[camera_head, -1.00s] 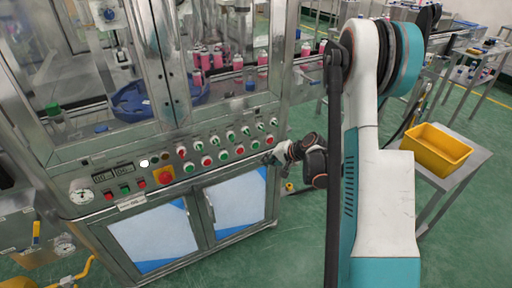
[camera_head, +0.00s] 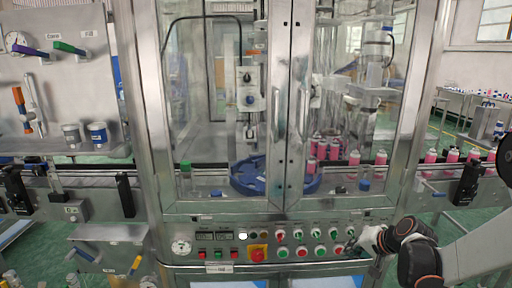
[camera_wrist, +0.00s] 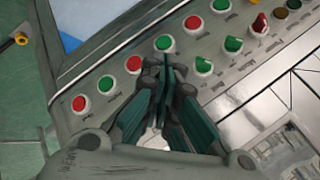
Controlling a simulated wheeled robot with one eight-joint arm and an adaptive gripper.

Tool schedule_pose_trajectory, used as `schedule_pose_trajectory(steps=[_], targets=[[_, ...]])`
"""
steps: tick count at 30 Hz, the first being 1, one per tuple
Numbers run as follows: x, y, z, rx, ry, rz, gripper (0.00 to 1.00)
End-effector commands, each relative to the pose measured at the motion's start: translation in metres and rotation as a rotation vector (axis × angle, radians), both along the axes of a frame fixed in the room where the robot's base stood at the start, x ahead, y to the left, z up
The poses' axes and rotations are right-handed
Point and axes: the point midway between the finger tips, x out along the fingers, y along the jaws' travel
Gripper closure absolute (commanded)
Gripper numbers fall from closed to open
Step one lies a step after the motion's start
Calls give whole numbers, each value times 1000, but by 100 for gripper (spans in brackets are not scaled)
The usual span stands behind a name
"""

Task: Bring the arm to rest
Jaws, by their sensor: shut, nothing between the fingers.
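My arm reaches in from the lower right of the head view. My gripper (camera_head: 362,243) is small there, in front of the right end of the control panel (camera_head: 210,268). In the wrist view my gripper (camera_wrist: 170,78) has its dark green fingers shut with nothing held. The fingertips overlap the panel's row of red and green buttons (camera_wrist: 134,64) in that picture. I cannot tell how much gap there is between fingertips and panel.
The glass-doored machine (camera_head: 215,217) fills the middle, with a blue rotary part (camera_head: 245,180) and pink cans (camera_head: 333,150) inside. A conveyor with more pink cans (camera_head: 452,155) runs right. A tool board (camera_head: 65,85) stands left. Green floor (camera_wrist: 20,105) shows beside the panel.

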Motion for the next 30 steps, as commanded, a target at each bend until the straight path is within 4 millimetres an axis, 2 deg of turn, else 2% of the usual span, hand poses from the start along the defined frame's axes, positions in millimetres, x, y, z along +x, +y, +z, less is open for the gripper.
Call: schedule_pose_trajectory(steps=[1,6,15,22,30], targets=[[-7,15,16,-29,1,34,100],[-32,55,58,-128,-4,135,100],[-94,112,118,-302,-24,315,100],[-153,115,131,-423,-24,348,100],[-221,109,132,-563,-32,379,100]])
